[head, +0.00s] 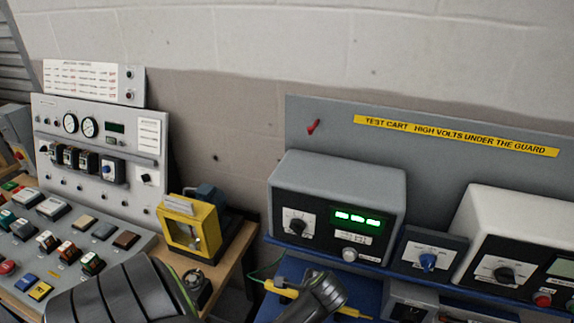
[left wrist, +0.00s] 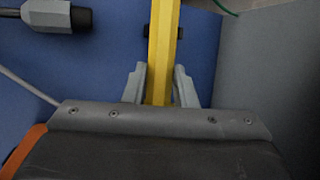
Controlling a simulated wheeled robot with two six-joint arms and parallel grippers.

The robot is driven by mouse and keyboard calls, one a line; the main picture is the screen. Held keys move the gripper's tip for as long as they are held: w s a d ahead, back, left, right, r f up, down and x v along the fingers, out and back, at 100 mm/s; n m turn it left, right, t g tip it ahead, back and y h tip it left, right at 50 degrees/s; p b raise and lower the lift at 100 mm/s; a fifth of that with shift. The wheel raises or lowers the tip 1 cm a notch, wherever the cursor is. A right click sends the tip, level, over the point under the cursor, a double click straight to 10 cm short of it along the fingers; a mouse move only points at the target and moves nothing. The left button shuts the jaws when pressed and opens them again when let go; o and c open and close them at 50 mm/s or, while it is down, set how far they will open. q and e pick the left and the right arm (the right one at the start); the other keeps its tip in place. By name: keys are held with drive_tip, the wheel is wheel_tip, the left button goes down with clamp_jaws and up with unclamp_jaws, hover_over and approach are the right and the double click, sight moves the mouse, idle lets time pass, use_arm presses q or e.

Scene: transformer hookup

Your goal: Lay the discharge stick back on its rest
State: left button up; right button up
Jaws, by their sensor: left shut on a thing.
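The discharge stick is a yellow bar (left wrist: 163,50) running up the middle of the left wrist view, over a blue surface. My left gripper (left wrist: 158,84) has one grey finger on each side of the stick and is shut on it. In the head view, parts of the yellow stick (head: 353,313) show on both sides of my left gripper, low in the middle; the rest is hidden behind it. A small dark bracket-like piece (left wrist: 149,32) shows at both sides of the stick, perhaps its rest; I cannot tell whether they touch. My right gripper is not in view.
The test cart has a grey meter box (head: 340,175) and a blue deck (left wrist: 90,65). A green wire (head: 265,274) runs near the stick. A control bench with a yellow guarded device (head: 188,228) stands left, across a gap.

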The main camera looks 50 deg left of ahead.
use_arm(q)
drive_tip(key=shift+s+a+f, duration=0.2)
drive_tip(key=shift+s+a, duration=0.1)
drive_tip(key=shift+a, duration=0.15)
drive_tip(key=shift+w+d+f, duration=0.2)
drive_tip(key=shift+w+f, duration=0.05)
drive_tip(key=shift+w, duration=0.2)
drive_tip(key=shift+w+a+f, duration=0.1)
drive_tip(key=shift+w+f, duration=0.1)
drive_tip(key=shift+w, duration=0.1)
drive_tip(key=shift+w+a+f, duration=0.95)
drive_tip(key=shift+w+f, duration=0.15)
drive_tip(key=shift+w, duration=0.15)
drive_tip(key=shift+w+a+f, duration=0.1)
drive_tip(key=shift+w+f, duration=0.1)
drive_tip(key=shift+f, duration=0.85)
drive_tip(key=shift+f+b, duration=0.4)
drive_tip(key=shift+f, duration=0.2)
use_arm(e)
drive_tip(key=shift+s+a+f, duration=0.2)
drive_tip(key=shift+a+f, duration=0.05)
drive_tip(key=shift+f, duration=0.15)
